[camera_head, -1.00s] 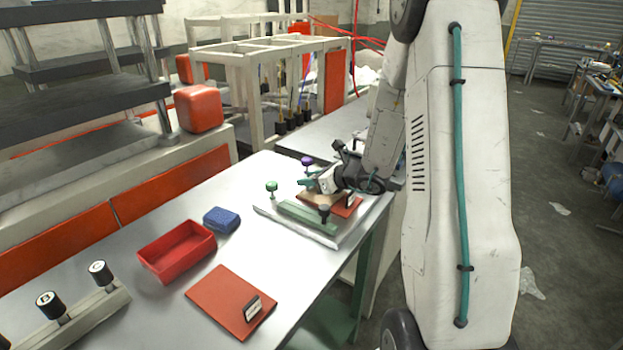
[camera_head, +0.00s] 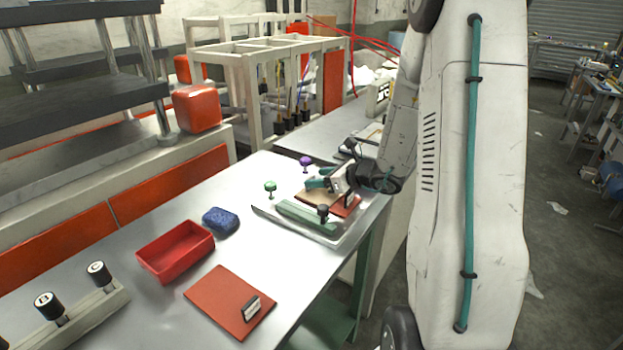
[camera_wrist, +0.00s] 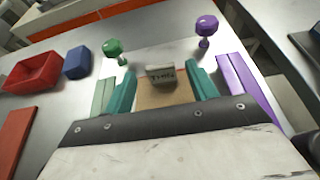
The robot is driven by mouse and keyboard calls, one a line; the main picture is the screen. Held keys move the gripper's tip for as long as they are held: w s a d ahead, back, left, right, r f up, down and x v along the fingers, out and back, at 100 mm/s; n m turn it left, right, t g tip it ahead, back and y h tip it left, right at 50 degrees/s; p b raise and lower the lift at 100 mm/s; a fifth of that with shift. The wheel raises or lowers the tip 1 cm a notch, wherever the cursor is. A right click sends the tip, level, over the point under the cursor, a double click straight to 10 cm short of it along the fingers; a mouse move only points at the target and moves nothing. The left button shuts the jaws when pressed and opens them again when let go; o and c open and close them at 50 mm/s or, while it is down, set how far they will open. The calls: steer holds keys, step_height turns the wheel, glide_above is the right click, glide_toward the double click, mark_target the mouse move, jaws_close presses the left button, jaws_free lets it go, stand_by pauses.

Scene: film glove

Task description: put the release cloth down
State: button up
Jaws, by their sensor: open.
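A tan sheet, which I take to be the release cloth (camera_head: 311,197), lies on a pale metal plate (camera_head: 265,210) near the table's right edge. In the wrist view the tan cloth (camera_wrist: 160,98) shows between my fingers, with a small lettered block (camera_wrist: 160,76) on it. My gripper (camera_wrist: 161,70) has teal fingers spread open, one on each side of the block, with gaps to it. In the head view my gripper (camera_head: 320,182) is just above the cloth. Part of the cloth is hidden by my gripper.
A green bar (camera_head: 306,217), green knob (camera_head: 270,187) and purple knob (camera_head: 305,161) are around the plate. A purple bar (camera_wrist: 246,90) shows at right in the wrist view. A red tray (camera_head: 176,251), blue sponge (camera_head: 221,220) and red sheet (camera_head: 225,300) stand to the left and front.

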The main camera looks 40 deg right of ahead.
steer(key=v, duration=0.7)
steer(key=shift+s+d+r, duration=0.1)
steer(key=shift+s+a+r, duration=0.2)
steer(key=shift+a+r, duration=0.05)
steer(key=s+a+r+n+g+y, duration=0.1)
steer(key=s+a+r+n+g, duration=0.25)
steer(key=a+n, duration=0.4)
steer(key=s+a+r+n+g+y, duration=0.1)
steer(key=s+a+r+n+g, duration=0.2)
steer(key=a+n, duration=0.4)
steer(key=s+a+r+n+g+y, duration=0.1)
steer(key=s+a+r+n+g, duration=0.15)
steer(key=s+a+n, duration=0.45)
steer(key=s+r+n+g+h, duration=0.2)
steer(key=s+n+h, duration=0.5)
steer(key=s+n, duration=0.3)
steer(key=shift+s+a+r+h, duration=0.25)
steer(key=shift+s+r+h, duration=0.1)
steer(key=shift+s, duration=0.25)
steer(key=shift+n, duration=0.25)
